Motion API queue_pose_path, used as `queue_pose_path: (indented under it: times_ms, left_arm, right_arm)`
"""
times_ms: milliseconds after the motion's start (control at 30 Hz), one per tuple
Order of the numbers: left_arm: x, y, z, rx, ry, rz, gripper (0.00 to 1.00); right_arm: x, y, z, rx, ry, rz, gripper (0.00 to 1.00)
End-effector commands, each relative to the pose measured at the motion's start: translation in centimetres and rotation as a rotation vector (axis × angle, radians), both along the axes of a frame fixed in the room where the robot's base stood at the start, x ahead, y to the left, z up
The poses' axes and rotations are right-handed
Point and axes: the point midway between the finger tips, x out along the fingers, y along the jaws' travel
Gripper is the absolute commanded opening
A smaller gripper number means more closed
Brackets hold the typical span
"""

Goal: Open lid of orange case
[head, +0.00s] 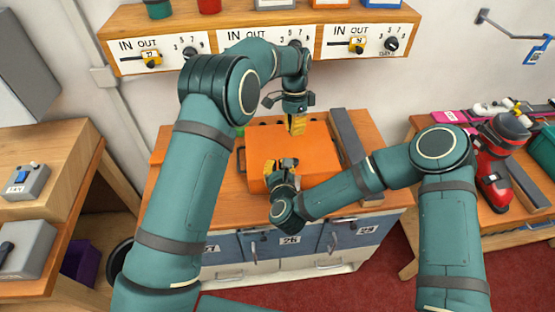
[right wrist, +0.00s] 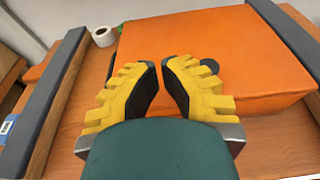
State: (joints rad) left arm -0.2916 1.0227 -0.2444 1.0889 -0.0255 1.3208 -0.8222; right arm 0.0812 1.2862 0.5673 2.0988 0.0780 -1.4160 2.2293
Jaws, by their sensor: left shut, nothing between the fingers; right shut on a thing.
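The orange case (head: 312,150) lies on the wooden bench, with its lid appearing down; no gap shows. It fills the upper right of the right wrist view (right wrist: 190,42). My right gripper (head: 281,164) is at the case's near left part. In the right wrist view its yellow fingers (right wrist: 163,64) are closed in at the case's near edge, beside a dark round piece (right wrist: 208,66). The gripped part is hidden between the fingertips. My left gripper (head: 297,128) is shut and empty, pointing down over the case's far part; I cannot tell whether it touches.
A grey bar (head: 348,138) lies along the bench right of the case. A shelf (head: 265,45) with switches and knobs hangs above. Drawers (head: 290,243) are below. A red boot (head: 495,180) stands on the right bench.

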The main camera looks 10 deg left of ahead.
Motion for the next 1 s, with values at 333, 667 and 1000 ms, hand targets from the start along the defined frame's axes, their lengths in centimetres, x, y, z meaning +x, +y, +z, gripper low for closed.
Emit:
queue_pose_path:
  times_ms: [333, 667, 1000]
  left_arm:
    - [0.0, 0.0, 0.0, 0.0, 0.0, 0.0, 0.0]
    - [0.0, 0.0, 0.0, 0.0, 0.0, 0.0, 0.0]
    - [0.0, 0.0, 0.0, 0.0, 0.0, 0.0, 0.0]
  right_arm:
    - [0.9, 0.2, 1.7, -0.002, 0.002, 0.0, 0.0]
    - [0.8, 0.2, 1.6, -0.002, 0.002, 0.0, 0.0]
    - [0.8, 0.2, 1.6, -0.002, 0.002, 0.0, 0.0]
